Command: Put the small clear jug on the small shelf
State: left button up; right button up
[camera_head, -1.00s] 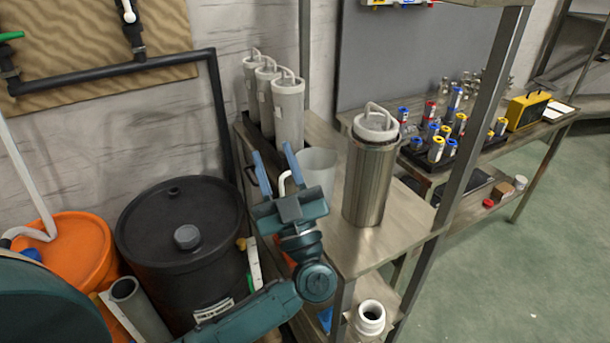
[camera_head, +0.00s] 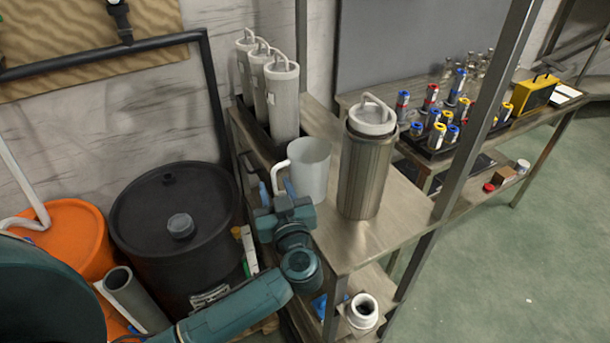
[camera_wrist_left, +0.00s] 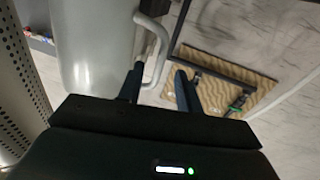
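The small clear jug (camera_head: 311,168) is a cloudy, see-through cup with a white handle on its left side. It stands upright on the wooden top of a metal rack (camera_head: 375,240). My left gripper (camera_head: 276,190) is at the handle side of the jug. In the left wrist view the jug (camera_wrist_left: 95,45) fills the upper left, and its handle reaches between the two dark fingers of my left gripper (camera_wrist_left: 160,85). The fingers are apart, with gaps beside the handle. I cannot tell which surface is the small shelf. My right gripper is out of view.
A tall steel canister (camera_head: 366,165) stands close right of the jug. Several white cylinders (camera_head: 281,100) stand in a dark tray behind it. A metal post (camera_head: 480,110) rises at the right. A black drum (camera_head: 175,220) is at the left. A white jar (camera_head: 362,311) sits lower down.

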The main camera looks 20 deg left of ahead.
aim_at(275, 182)
pick_arm(q)
jog(key=x, duration=0.5)
jog(key=shift+d, duration=0.1)
jog(key=shift+c, duration=0.4)
grip_shut()
